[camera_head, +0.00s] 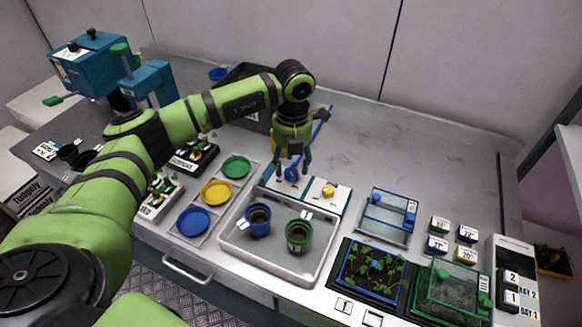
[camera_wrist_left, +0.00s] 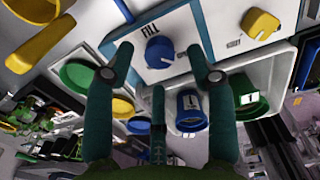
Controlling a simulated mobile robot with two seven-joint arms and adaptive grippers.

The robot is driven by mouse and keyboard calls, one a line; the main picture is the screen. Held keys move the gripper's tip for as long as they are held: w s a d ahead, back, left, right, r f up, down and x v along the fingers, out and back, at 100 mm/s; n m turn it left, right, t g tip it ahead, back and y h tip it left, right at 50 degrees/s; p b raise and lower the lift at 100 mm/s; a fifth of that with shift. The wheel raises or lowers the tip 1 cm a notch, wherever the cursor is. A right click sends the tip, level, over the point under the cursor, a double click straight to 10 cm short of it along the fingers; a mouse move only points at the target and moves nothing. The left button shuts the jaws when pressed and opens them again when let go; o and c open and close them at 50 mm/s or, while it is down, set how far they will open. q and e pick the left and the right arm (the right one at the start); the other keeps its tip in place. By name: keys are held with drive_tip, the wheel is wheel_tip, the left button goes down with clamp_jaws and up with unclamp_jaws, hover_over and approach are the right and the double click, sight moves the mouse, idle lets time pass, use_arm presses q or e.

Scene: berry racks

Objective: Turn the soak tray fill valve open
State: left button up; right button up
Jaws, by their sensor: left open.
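The fill valve is a blue round knob (camera_wrist_left: 160,52) on a white panel (camera_wrist_left: 182,22) marked FILL. The knob also shows in the head view (camera_head: 291,174), just behind the soak tray (camera_head: 262,264). My left gripper (camera_head: 292,169) points down over the knob. A yellow knob (camera_head: 328,191) sits to the right on a similar panel. The right gripper is not in view.
The tray holds a blue pot (camera_head: 257,221) and a green pot (camera_head: 298,237). Green, yellow (camera_head: 215,193) and blue dishes stand to its left. A clear blue-edged box (camera_head: 386,216) and seedling trays (camera_head: 368,274) stand to the right. The back right of the table is clear.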

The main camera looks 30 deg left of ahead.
sight(292, 172)
use_arm(q)
wheel_tip(292, 172, up, 9)
drive_tip(key=shift+d+r, duration=0.15)
drive_tip(key=shift+r, duration=0.05)
idle(0.5)
